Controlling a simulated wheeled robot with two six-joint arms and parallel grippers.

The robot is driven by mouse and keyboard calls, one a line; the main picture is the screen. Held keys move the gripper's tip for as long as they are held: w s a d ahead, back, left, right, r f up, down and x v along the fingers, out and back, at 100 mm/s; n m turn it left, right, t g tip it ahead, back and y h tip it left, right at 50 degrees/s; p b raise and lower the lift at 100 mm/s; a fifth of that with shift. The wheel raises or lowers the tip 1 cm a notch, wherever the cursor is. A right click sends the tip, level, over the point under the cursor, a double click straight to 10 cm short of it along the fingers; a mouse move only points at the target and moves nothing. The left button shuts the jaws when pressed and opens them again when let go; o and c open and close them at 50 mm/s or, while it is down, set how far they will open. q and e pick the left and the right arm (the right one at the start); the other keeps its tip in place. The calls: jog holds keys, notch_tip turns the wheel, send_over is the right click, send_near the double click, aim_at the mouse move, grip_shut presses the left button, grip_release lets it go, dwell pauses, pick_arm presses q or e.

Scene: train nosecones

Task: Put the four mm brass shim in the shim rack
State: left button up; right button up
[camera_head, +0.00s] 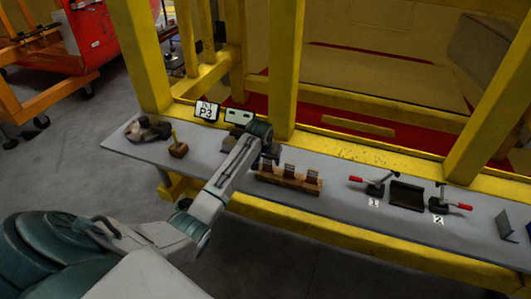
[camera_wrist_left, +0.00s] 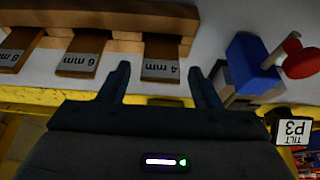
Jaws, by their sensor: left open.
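The wooden shim rack (camera_head: 282,182) lies on the grey bench, with three labelled shims rising from it; its wooden bar (camera_wrist_left: 100,20) crosses the top of the left wrist view. The four mm brass shim (camera_wrist_left: 164,56) is a brown slab labelled "4 mm", upside down in that view. It meets the rack; I cannot tell how deep it sits. My left gripper (camera_wrist_left: 159,72) is open and empty. Its fingertips appear on either side of the 4 mm shim's label, but I cannot tell the gap in depth. In the head view the left gripper is largely hidden behind my arm.
The 6 mm shim (camera_wrist_left: 82,55) and 8 mm shim (camera_wrist_left: 18,48) stand beside the four mm one. A blue block (camera_wrist_left: 252,62) with a red-knobbed lever (camera_wrist_left: 300,60) is close to the right finger.

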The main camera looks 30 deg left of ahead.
pick_arm(q)
jog(key=b+v, duration=0.4)
jog(key=v, duration=0.7)
jog(key=shift+r, duration=0.2)
jog(key=shift+s, duration=0.15)
